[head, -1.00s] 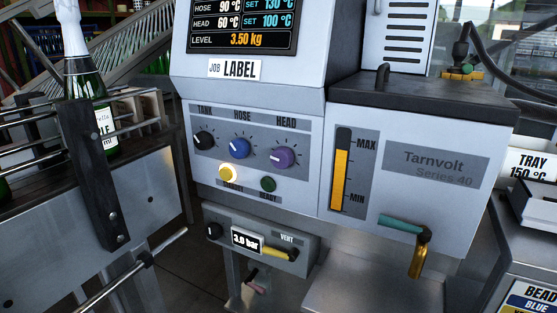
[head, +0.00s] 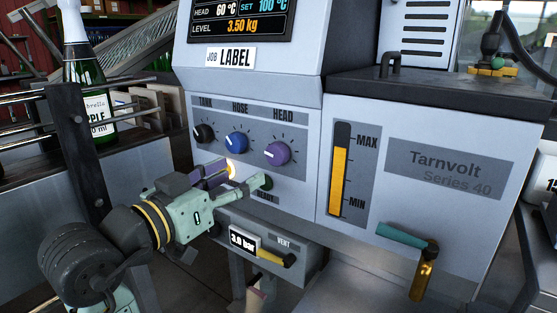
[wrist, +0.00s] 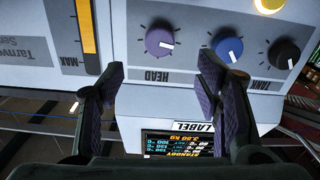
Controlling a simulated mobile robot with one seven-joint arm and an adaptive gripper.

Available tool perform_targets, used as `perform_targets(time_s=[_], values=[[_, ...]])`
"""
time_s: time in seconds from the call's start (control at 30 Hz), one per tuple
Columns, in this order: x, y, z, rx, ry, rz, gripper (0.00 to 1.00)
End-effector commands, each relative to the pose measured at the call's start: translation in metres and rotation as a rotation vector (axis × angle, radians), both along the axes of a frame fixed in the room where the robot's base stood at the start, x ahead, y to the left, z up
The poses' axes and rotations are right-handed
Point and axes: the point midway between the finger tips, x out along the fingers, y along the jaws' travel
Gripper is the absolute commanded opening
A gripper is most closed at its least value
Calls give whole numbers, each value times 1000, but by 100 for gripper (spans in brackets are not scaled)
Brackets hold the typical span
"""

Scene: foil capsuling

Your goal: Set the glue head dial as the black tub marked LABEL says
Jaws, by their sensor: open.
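The purple HEAD dial (head: 277,153) is on the panel of the pale blue-grey glue machine, right of the blue HOSE dial (head: 236,143) and black TANK dial (head: 204,133). Its white pointer points left. The screen (head: 240,18) reads HEAD 60 °C, SET 100 °C. My gripper (head: 238,177) is open and empty before the panel, just below the dials. In the wrist view, the HEAD dial (wrist: 160,41) shows inverted, beyond and between the spread fingertips of my gripper (wrist: 162,68), apart from both. The black tub marked LABEL is not in view.
A JOB LABEL card (head: 231,57) is under the screen. A lit yellow lamp (head: 231,169) is close to my fingers. A yellow-handled vent valve (head: 276,257) is below, and a teal-handled tap (head: 408,237) at right. A bottle (head: 85,90) stands at left.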

Motion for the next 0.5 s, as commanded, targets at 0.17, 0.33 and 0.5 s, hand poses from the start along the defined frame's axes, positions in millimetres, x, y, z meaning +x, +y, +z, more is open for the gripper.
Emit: perform_targets(time_s=[0.17,0.33,0.5], values=[[16,-14,-1,3,8,-11,59],[42,-34,-1,3,7,-11,59],[66,-51,-1,3,6,-8,59]])
